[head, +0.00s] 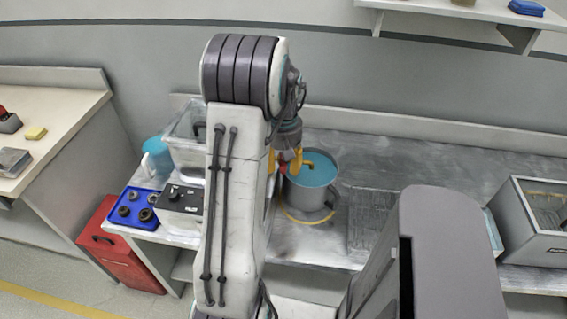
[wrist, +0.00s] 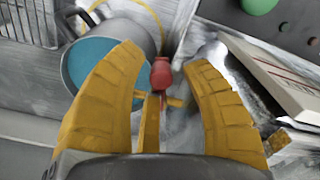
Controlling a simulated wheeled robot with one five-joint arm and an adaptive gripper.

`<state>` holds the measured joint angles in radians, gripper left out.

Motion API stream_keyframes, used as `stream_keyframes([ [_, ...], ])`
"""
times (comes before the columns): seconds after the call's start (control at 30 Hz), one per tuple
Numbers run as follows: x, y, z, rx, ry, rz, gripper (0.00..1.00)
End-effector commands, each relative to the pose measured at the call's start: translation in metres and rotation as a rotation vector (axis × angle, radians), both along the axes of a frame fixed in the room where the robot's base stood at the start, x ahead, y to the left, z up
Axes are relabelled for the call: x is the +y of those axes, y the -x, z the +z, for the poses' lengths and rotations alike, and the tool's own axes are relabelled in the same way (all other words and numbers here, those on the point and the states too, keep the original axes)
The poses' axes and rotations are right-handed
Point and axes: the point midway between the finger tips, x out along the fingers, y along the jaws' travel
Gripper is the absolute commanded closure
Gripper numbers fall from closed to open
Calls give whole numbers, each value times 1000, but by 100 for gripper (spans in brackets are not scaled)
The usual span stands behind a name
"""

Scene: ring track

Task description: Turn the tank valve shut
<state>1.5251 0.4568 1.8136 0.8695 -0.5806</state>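The red valve handle (wrist: 161,73) sits between the fingers of my gripper (wrist: 165,62) in the wrist view, with a gap showing on both sides. My gripper is open. Yellow pipe parts (wrist: 150,120) show just below the handle. In the head view, my gripper (head: 291,160) is beside the grey bucket of blue liquid (head: 331,197), and a bit of red (head: 283,169) shows by its fingers. A clear-walled tank (head: 187,150) stands left of my arm, which partly hides it.
A red toolbox (head: 107,255) stands on the floor. A grey bin (head: 535,225) is at the right. The bench behind the bucket (head: 420,165) is clear.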

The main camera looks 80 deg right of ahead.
Motion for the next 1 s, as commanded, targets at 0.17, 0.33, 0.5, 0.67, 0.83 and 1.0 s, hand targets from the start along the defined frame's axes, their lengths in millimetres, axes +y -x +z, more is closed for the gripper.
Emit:
stream_keyframes([
  [0.17,0,0,0,1,-1,0,55],
  [0.33,0,0,4,0,0,0,55],
  [0.5,-1,0,22,0,2,0,55],
  [0.67,-1,0,49,0,5,0,55],
  [0.83,-1,0,78,0,4,0,55],
  [1.0,-1,0,100,0,2,0,55],
])
